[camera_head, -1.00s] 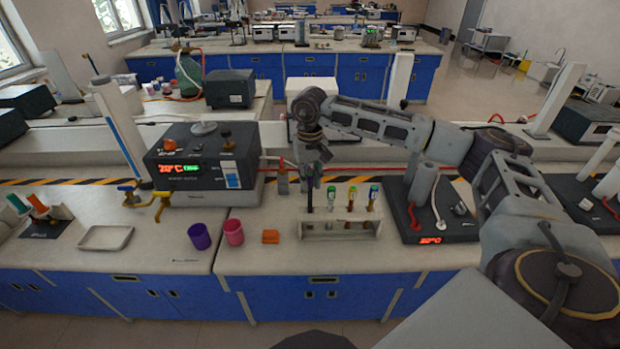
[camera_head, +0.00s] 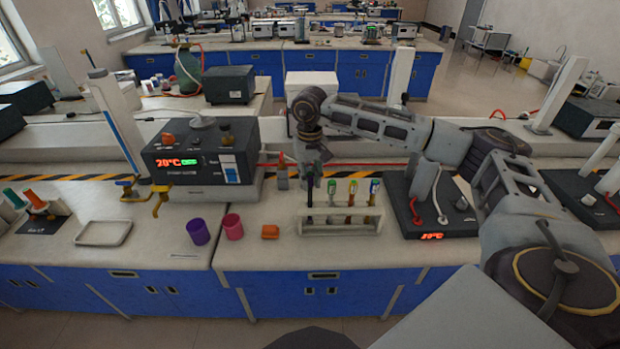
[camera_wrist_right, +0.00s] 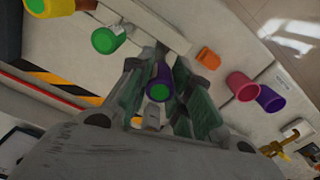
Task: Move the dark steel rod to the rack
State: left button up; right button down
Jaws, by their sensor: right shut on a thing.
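The dark rod (camera_head: 309,192) stands upright under my right gripper (camera_head: 312,170), at the left end of the white rack (camera_head: 342,228). My right gripper is shut on its upper part. In the right wrist view the rod (camera_wrist_right: 159,90) shows end-on between the fingers, dark purple with a green end. Its lower end appears to be in the rack's left place, but I cannot tell how deep it sits. Several capped tubes, one with a green cap (camera_head: 331,190), stand to its right in the rack. My left gripper is not in view.
An orange block (camera_head: 270,232), a pink cup (camera_head: 233,227) and a purple cup (camera_head: 198,232) stand left of the rack. A dark hotplate device (camera_head: 432,212) stands close on its right. A heater box with a display (camera_head: 200,160) is behind left. A shallow tray (camera_head: 103,233) lies farther left.

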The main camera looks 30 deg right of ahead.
jog(key=shift+f, duration=0.25)
jog(key=shift+f+b, duration=0.95)
jog(key=shift+f, duration=0.15)
jog(key=c, duration=1.2)
grip_release()
jog(key=shift+o, duration=0.4)
jog(key=o, duration=0.3)
jog(key=shift+r, duration=0.15)
